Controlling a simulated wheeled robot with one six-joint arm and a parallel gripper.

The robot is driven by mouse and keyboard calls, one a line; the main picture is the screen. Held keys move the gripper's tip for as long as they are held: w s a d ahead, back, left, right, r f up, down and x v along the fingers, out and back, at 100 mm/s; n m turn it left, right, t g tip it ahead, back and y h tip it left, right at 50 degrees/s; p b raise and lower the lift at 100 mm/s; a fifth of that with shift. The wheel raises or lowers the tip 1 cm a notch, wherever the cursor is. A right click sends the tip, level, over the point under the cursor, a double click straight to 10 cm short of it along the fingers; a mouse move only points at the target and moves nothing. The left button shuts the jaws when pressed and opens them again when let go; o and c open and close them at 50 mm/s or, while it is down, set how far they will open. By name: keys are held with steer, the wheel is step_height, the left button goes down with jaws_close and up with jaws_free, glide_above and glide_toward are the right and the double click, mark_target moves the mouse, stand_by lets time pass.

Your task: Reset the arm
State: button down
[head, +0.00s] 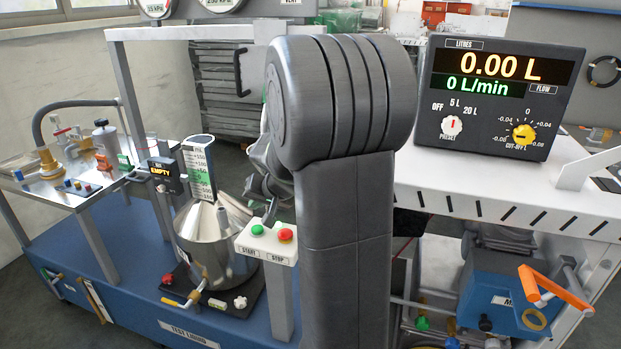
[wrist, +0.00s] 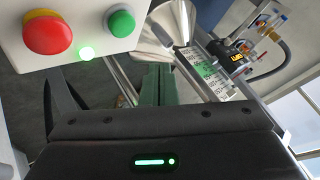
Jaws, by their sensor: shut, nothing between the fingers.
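My arm fills the middle of the head view and hides much of the gripper. Part of my gripper (head: 270,212) shows just behind and above the START/STOP box (head: 266,243). In the wrist view my gripper (wrist: 156,72) is shut and empty, with its green-lit dark body across the bottom. The START/STOP box also shows at the upper left of the wrist view (wrist: 88,15), with a red button (wrist: 48,33) and a green button (wrist: 120,22) close to the gripper. I cannot tell whether they touch.
A steel vessel (head: 208,252) with a level scale (head: 200,170) stands left of the box. A display panel (head: 500,95) reads 0.00 L and 0 L/min on the white shelf (head: 450,200). A small sign (head: 164,175) reads EMPTY. A blue machine (head: 508,290) stands lower right.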

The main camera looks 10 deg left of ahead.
steer(key=shift+f+b, duration=0.5)
steer(key=shift+f, duration=0.3)
steer(key=shift+p, duration=1.05)
step_height(320, 180, up, 6)
steer(key=p, duration=0.4)
steer(key=shift+f, duration=0.15)
steer(key=shift+f, duration=0.1)
